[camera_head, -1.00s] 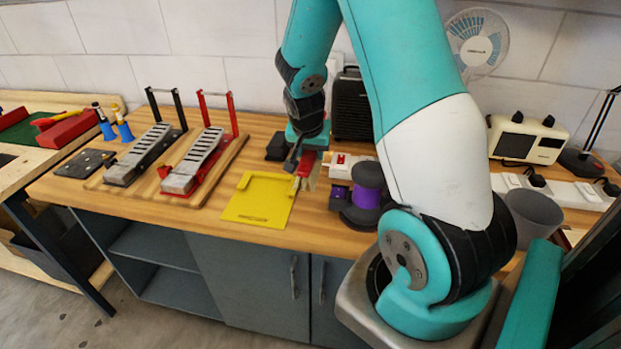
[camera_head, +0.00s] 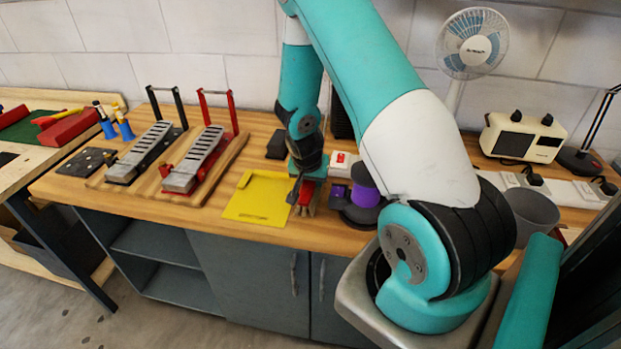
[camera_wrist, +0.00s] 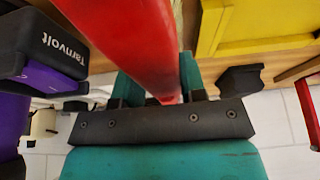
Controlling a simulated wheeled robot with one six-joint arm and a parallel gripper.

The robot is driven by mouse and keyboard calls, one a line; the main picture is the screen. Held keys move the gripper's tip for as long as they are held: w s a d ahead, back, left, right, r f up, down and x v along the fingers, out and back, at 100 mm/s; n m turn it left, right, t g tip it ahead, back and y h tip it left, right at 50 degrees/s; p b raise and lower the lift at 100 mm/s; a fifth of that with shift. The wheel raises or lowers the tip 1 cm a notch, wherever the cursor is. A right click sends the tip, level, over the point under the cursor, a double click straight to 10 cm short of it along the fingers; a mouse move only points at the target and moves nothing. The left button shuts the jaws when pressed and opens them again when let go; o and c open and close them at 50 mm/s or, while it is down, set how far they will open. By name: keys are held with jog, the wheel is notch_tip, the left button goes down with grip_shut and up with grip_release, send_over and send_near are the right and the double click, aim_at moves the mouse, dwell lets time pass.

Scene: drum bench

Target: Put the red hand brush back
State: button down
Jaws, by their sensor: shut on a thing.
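The red hand brush (camera_head: 307,192) is in my gripper (camera_head: 299,183) over the bench top, between the yellow tray and the black and purple device. Its pale bristles point down toward the bench in the head view. In the wrist view the red brush handle (camera_wrist: 125,35) runs between the two teal fingers of my gripper (camera_wrist: 158,85), which are shut on it. Whether the bristles touch the bench cannot be told.
The yellow tray (camera_head: 250,210) lies flat just left of the brush. The black and purple device (camera_head: 364,198) stands close on its right; it also shows in the wrist view (camera_wrist: 45,50). Two drum pedals (camera_head: 150,150) stand further left. A fan (camera_head: 472,43) and radio (camera_head: 520,138) are behind right.

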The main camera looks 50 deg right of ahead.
jog(key=shift+s+a+f+b, duration=0.1)
jog(key=shift+s+f+b, duration=0.1)
jog(key=shift+f+b, duration=0.3)
jog(key=c, duration=0.7)
grip_release()
jog(key=shift+f, duration=0.15)
jog(key=shift+w, duration=0.1)
jog(key=shift+r+p, duration=0.55)
jog(key=b+v, duration=0.2)
jog(key=v, duration=1)
jog(key=s+a+r+n+y, duration=0.15)
jog(key=a+r+n, duration=0.25)
jog(key=a, duration=0.4)
jog(key=s+a+r+n+y, duration=0.1)
jog(key=a+r+n+y, duration=0.25)
jog(key=a, duration=0.55)
jog(key=s+a+r+n+g+y, duration=0.1)
jog(key=s+a+r+n, duration=0.2)
jog(key=s+a+n, duration=0.3)
jog(key=s+a+r+n+g+y, duration=0.1)
jog(key=s+a+r+n+y, duration=0.1)
jog(key=s+a+r+n, duration=0.2)
jog(key=s+a+n, duration=0.1)
jog(key=s+a, duration=0.2)
jog(key=s, duration=0.1)
jog(key=shift+s+a+n, duration=0.25)
jog(key=shift+s+n, duration=0.1)
